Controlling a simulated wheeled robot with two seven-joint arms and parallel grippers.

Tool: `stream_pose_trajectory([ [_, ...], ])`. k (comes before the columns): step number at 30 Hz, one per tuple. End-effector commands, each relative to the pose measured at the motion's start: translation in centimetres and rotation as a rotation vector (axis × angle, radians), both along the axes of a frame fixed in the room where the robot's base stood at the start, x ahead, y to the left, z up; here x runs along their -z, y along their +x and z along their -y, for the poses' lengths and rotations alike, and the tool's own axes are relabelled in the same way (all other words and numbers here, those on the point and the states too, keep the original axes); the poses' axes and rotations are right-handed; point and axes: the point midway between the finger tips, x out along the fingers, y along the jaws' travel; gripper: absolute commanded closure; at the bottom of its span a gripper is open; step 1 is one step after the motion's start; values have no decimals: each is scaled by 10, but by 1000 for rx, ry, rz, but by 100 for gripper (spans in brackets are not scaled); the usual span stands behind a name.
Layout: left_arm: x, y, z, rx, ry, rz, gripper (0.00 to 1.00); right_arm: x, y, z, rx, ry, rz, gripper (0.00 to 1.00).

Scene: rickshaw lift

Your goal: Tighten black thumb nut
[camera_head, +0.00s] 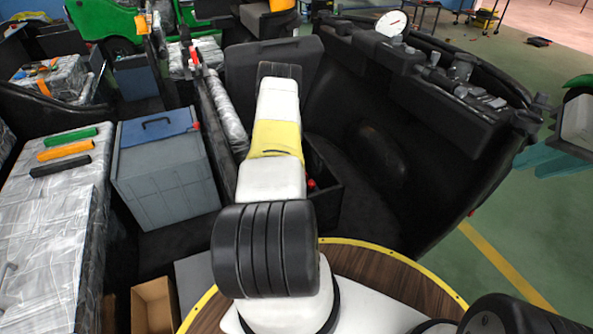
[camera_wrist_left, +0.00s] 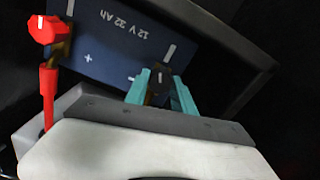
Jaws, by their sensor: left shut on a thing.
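In the left wrist view a dark blue battery (camera_wrist_left: 112,45) marked "12 V 32 Ah" carries a black thumb nut (camera_wrist_left: 160,72) with a pale stripe on top, near its minus sign. My left gripper (camera_wrist_left: 160,82) has its teal fingers on either side of the nut, shut on it. A red thumb nut (camera_wrist_left: 47,29) stands at the other terminal, with a red cable (camera_wrist_left: 48,95) running down from it. In the head view the left arm reaches forward into the dark vehicle and hides its own gripper. My right gripper (camera_head: 548,158) is at the right edge, away from the battery; its finger gap is unclear.
A grey box with a blue lid (camera_head: 165,165) and a wrapped table (camera_head: 50,230) with green, orange and black bars stand at the left. The dark vehicle body (camera_head: 440,170) flanks the arm on the right. Green floor (camera_head: 520,235) lies open beyond it.

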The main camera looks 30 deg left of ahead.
Motion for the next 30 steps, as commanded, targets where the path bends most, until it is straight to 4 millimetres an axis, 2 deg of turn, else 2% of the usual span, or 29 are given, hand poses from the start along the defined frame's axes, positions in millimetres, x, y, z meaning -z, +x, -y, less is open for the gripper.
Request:
stream_pose_trajectory([
  [6,-1,1,0,188,0,2,100,0,0,0,0,0,0,78],
  [15,-1,1,0,377,0,1,100,0,0,0,0,0,0,78],
  [30,-1,1,0,473,0,1,100,0,0,0,0,0,0,78],
])
